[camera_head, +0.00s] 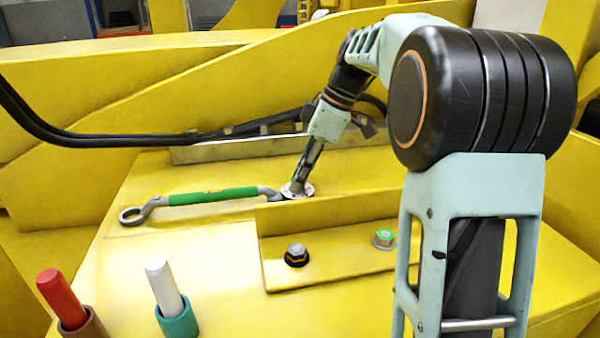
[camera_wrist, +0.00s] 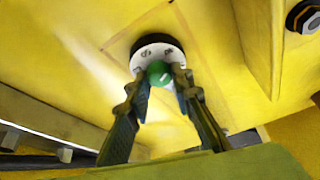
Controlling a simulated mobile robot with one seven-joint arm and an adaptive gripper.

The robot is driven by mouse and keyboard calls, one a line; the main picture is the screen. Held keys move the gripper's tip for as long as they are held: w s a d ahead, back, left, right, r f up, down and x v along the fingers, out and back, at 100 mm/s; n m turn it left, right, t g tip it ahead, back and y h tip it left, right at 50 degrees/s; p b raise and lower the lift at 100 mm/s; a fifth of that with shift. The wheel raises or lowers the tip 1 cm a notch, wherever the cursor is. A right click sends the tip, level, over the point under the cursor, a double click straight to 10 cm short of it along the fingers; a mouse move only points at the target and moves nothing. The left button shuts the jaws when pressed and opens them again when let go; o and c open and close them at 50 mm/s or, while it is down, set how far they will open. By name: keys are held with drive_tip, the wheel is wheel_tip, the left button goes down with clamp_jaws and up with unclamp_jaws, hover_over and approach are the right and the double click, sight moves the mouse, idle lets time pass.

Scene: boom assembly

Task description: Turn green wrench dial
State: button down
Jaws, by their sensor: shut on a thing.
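A round dial with a white face (camera_wrist: 146,53) and a green knob (camera_wrist: 157,70) in its middle is set on a yellow surface. In the head view only the pale rim of the dial (camera_head: 287,193) shows around my fingertips. My gripper (camera_wrist: 158,82) is shut on the green knob, one finger on each side; it comes down onto the dial in the head view (camera_head: 298,184). A grey wrench with a green handle (camera_head: 213,196) lies left of the dial, its right end close beside the dial. Its left end is a ring.
A yellow ledge in front of the dial bears a dark bolt (camera_head: 296,255) and a green-topped bolt (camera_head: 384,238). A red peg (camera_head: 58,294) and a white peg (camera_head: 163,283) stand in holders at front left. Black hoses (camera_head: 110,140) run behind.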

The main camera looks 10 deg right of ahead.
drive_tip(key=shift+n, duration=0.3)
drive_tip(key=c, duration=1.7)
unclamp_jaws()
drive_tip(key=v, duration=1.2)
drive_tip(key=shift+w, duration=0.1)
